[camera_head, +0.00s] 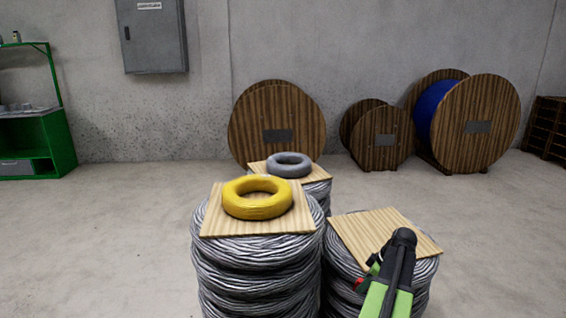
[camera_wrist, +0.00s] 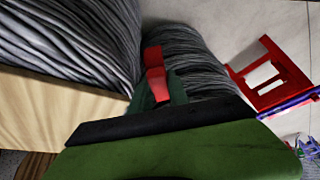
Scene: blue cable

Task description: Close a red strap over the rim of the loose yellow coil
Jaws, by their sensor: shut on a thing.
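The loose yellow coil (camera_head: 257,198) lies flat on a square wooden board (camera_head: 225,226) on a stack of grey cable coils. I see no red strap on its visible side. My gripper (camera_head: 367,274) is at the lower right in the head view, beside the right-hand stack and well right of the yellow coil. It is shut on a small red strap (camera_wrist: 155,72), which sticks up from the dark green fingertips (camera_wrist: 164,95) in the wrist view. In the head view only a bit of red (camera_head: 360,283) shows. The yellow coil is outside the wrist view.
A bare board (camera_head: 375,232) tops the right-hand grey stack, close to my arm. A grey coil (camera_head: 289,164) lies on a board behind the yellow one. Wooden reels stand along the wall. A red frame (camera_wrist: 268,82) shows at the wrist view's right. Floor at left is clear.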

